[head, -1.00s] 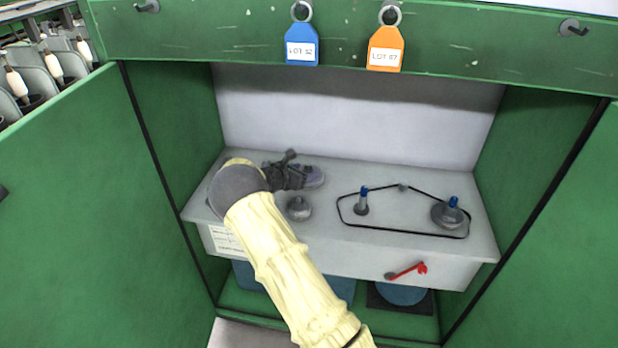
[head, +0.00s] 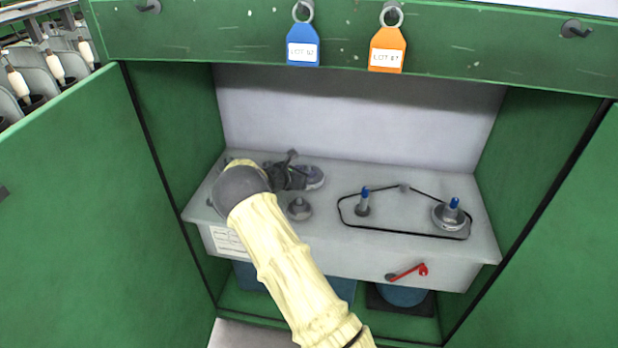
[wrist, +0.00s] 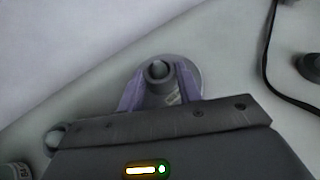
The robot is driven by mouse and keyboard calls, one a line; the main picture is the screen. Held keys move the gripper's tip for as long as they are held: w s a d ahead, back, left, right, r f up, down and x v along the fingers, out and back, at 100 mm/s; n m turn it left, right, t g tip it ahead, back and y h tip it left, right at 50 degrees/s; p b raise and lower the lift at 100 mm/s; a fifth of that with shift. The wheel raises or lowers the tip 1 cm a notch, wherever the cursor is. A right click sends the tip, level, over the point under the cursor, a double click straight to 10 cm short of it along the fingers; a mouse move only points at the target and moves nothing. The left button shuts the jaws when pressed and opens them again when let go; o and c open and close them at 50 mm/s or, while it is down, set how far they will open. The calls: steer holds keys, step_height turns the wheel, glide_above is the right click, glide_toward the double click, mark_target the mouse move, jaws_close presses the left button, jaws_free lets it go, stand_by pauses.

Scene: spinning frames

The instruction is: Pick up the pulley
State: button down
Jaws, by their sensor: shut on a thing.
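In the wrist view a grey pulley (wrist: 195,76), a round disc with a dark central hub, sits between the purple fingers of my gripper (wrist: 159,82). The fingers are shut on its hub, one on each side, and the disc's rim shows beyond them. In the head view my gripper (head: 306,177) is at the back left of the grey bench, with the pulley (head: 316,178) partly hidden by the fingers. The pulley is at or very near the bench top; I cannot tell whether it touches.
A grey knobbed piece (head: 299,208) stands on the bench (head: 400,250) near my forearm. To the right, a black belt (head: 400,230) loops around a small post (head: 363,202) and a larger pulley (head: 449,215). Green cabinet walls (head: 178,150) flank the bench; a red-handled lever (head: 408,271) is on its front.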

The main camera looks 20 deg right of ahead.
steer(key=shift+r, duration=0.1)
step_height(320, 180, up, 10)
steer(key=p, duration=0.1)
steer(key=shift+p, duration=0.35)
steer(key=shift+r, duration=0.1)
stand_by(0.5)
steer(key=shift+r+p, duration=0.45)
steer(key=shift+p, duration=0.2)
steer(key=shift+f, duration=0.1)
